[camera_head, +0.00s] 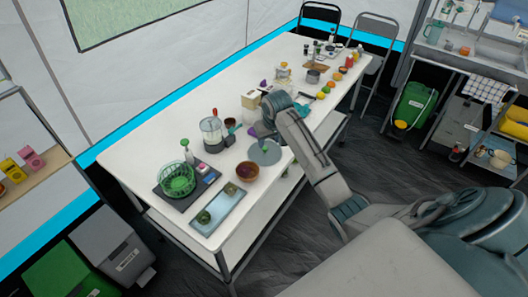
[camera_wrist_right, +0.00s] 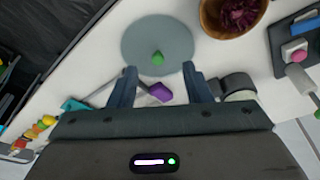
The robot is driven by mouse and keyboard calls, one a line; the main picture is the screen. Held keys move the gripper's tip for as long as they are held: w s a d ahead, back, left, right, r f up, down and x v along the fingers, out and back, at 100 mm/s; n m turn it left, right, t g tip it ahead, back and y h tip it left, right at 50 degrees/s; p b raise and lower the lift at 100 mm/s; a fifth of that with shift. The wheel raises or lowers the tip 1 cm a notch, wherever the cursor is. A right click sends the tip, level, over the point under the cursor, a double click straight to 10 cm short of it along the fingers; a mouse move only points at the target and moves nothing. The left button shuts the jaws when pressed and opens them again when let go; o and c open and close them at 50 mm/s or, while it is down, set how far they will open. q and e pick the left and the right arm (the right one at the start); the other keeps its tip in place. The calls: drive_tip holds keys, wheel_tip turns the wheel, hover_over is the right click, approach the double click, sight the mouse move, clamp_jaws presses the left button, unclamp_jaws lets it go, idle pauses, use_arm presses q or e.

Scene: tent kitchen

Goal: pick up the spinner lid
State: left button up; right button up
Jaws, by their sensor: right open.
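The spinner lid (camera_head: 265,153) is a flat, round, grey-blue disc on the white table. In the right wrist view the spinner lid (camera_wrist_right: 150,30) shows a small green knob near its lower middle. My right gripper (camera_head: 266,135) is over the table beside the lid, partly hiding its far side in the head view. In the right wrist view my right gripper (camera_wrist_right: 160,78) has its fingers apart with nothing held, and the knob lies just beyond the fingertips. A green spinner basket (camera_head: 177,180) stands on a dark board at the table's near left. My left gripper is not in view.
A brown bowl (camera_head: 247,171) with purple contents stands close to the lid. A purple item (camera_wrist_right: 159,92) lies below my right fingers. Several foods line the far table.

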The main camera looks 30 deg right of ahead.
drive_tip(key=w+d+r, duration=0.1)
drive_tip(key=w, duration=0.1)
drive_tip(key=p, duration=0.1)
hover_over(265, 148)
drive_tip(key=s, duration=0.2)
drive_tip(key=f, duration=0.4)
drive_tip(key=shift+a+f, duration=0.25)
drive_tip(key=shift+w+f+p, duration=0.2)
drive_tip(key=shift+f+p, duration=0.2)
drive_tip(key=shift+f, duration=0.1)
drive_tip(key=p+x, duration=0.1)
drive_tip(key=x, duration=0.2)
drive_tip(key=shift+w, duration=0.1)
drive_tip(key=shift+w+d+f, duration=0.1)
drive_tip(key=shift+w+f, duration=0.1)
drive_tip(key=shift+f, duration=0.35)
drive_tip(key=shift+c, duration=0.3)
clamp_jaws()
